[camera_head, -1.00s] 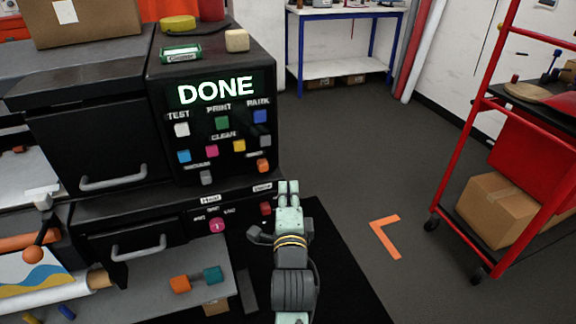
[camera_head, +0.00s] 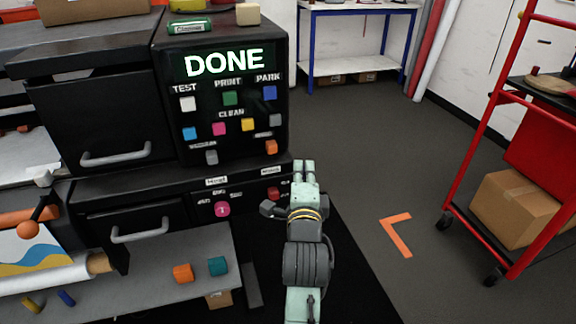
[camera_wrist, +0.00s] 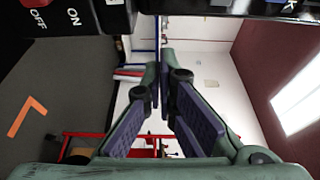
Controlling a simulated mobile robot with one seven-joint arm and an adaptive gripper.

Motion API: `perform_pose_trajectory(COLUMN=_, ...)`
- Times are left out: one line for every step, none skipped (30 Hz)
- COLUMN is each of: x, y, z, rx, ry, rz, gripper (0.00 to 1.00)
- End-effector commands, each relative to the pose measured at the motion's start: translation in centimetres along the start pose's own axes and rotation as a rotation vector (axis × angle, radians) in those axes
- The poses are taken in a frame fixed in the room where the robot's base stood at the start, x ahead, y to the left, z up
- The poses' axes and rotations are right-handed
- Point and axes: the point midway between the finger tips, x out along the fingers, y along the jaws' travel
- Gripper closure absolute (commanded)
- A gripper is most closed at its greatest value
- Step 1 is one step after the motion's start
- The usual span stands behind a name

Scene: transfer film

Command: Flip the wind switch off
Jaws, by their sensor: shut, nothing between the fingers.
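A black printer has a lower front strip with two switches. A red switch (camera_head: 273,193) sits at its right end under a small white label (camera_head: 270,171) too blurred to read surely. A round pink switch (camera_head: 222,209) sits to its left. My gripper (camera_head: 304,166) is just right of the red switch and the printer's corner, apart from the switch in the picture. Its fingers are shut and empty. In the wrist view, my gripper (camera_wrist: 162,72) points past the printer. OFF and ON lettering (camera_wrist: 55,18) and part of a red piece (camera_wrist: 36,3) show at top left. The switch's position is unclear.
The printer's lit panel (camera_head: 225,62) reads DONE above several coloured buttons. A grey shelf (camera_head: 140,280) with orange and teal blocks juts out below. A red cart (camera_head: 470,140) holding a cardboard box (camera_head: 515,210) stands right. Floor between is clear, with an orange corner mark (camera_head: 396,232).

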Motion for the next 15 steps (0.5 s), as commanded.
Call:
perform_pose_trajectory(x=0.2, y=0.6, z=0.0, rx=0.0, ry=0.0, rz=-0.006, gripper=1.0)
perform_pose_trajectory(x=0.2, y=0.6, z=0.0, rx=0.0, ry=0.0, rz=-0.006, gripper=1.0)
perform_pose_trajectory(x=0.3, y=0.5, z=0.0, rx=0.0, ry=0.001, rz=-0.007, gripper=1.0)
perform_pose_trajectory(x=0.4, y=0.6, z=0.0, rx=0.001, ry=0.001, rz=-0.006, gripper=1.0)
perform_pose_trajectory(x=0.4, y=0.5, z=0.0, rx=0.001, ry=0.002, rz=-0.007, gripper=1.0)
perform_pose_trajectory(x=0.6, y=0.4, z=0.0, rx=0.001, ry=0.002, rz=-0.005, gripper=1.0)
perform_pose_trajectory(x=1.6, y=-0.3, z=0.0, rx=0.001, ry=0.002, rz=0.001, gripper=1.0)
perform_pose_trajectory(x=2.3, y=-0.4, z=0.0, rx=0.002, ry=0.002, rz=0.002, gripper=1.0)
perform_pose_trajectory(x=3.2, y=-0.3, z=0.0, rx=0.001, ry=0.002, rz=0.003, gripper=1.0)
perform_pose_trajectory(x=3.9, y=-0.4, z=0.0, rx=0.001, ry=0.002, rz=0.002, gripper=1.0)
perform_pose_trajectory(x=4.6, y=-0.4, z=-0.1, rx=0.001, ry=0.002, rz=0.002, gripper=1.0)
perform_pose_trajectory(x=5.4, y=-0.4, z=-0.1, rx=0.001, ry=0.002, rz=0.003, gripper=1.0)
perform_pose_trajectory(x=6.1, y=-0.4, z=0.0, rx=0.001, ry=0.002, rz=0.001, gripper=1.0)
perform_pose_trajectory(x=6.7, y=-0.4, z=0.0, rx=0.001, ry=0.002, rz=0.003, gripper=1.0)
perform_pose_trajectory(x=7.5, y=-0.3, z=0.0, rx=0.001, ry=0.002, rz=0.002, gripper=1.0)
